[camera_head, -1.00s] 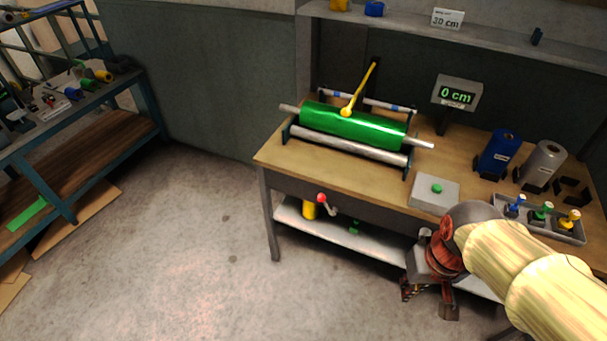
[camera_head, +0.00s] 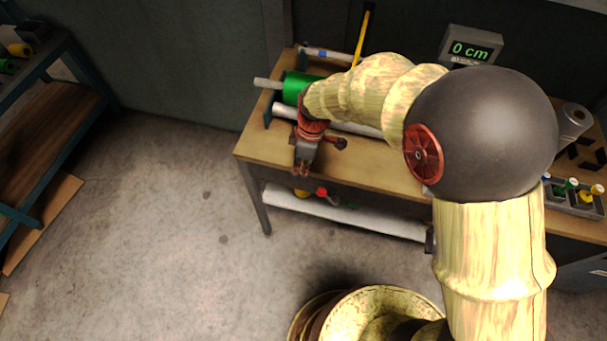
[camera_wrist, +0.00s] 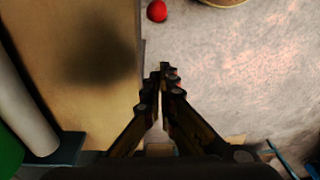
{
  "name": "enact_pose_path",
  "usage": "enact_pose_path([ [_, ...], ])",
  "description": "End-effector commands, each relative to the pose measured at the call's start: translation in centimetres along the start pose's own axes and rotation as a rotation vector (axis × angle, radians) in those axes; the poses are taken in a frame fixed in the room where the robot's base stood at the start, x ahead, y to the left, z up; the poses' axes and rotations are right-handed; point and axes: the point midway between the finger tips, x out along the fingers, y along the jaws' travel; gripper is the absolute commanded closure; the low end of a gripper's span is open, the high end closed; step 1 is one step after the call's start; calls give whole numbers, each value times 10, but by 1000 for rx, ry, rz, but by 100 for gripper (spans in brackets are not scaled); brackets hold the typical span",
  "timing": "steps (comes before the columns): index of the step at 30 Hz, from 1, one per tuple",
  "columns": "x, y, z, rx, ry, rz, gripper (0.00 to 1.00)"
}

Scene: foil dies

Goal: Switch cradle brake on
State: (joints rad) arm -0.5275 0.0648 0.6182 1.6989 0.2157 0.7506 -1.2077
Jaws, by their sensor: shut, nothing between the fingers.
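The cradle stands on the workbench with a green roll (camera_head: 297,87) and a pale roller (camera_head: 290,110) in it, partly hidden by my arm. The roller also shows in the wrist view (camera_wrist: 22,110). A yellow lever (camera_head: 362,38) rises behind the roll; its lower end is hidden. A red knob (camera_head: 321,191) sits at the bench front, below the top, and also shows in the wrist view (camera_wrist: 157,10). No label shows which control is the brake. My gripper (camera_head: 301,173) points down near the bench's front edge, fingers together and empty (camera_wrist: 164,68), apart from the red knob.
A display (camera_head: 470,46) reads 0 cm at the back. A tray of colored-handled pieces (camera_head: 578,207) is at the right. The floor (camera_head: 170,235) in front is clear.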

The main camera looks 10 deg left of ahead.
Motion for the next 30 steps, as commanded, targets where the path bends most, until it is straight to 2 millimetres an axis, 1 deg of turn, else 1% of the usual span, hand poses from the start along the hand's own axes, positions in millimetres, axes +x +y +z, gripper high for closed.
enact_pose_path([
  [6,0,1,0,-96,2,4,100],
  [16,0,0,0,-102,1,3,100],
  [19,4,0,0,-102,1,2,100],
  [23,19,0,0,-102,0,1,100],
  [30,66,0,1,-102,0,-1,100],
])
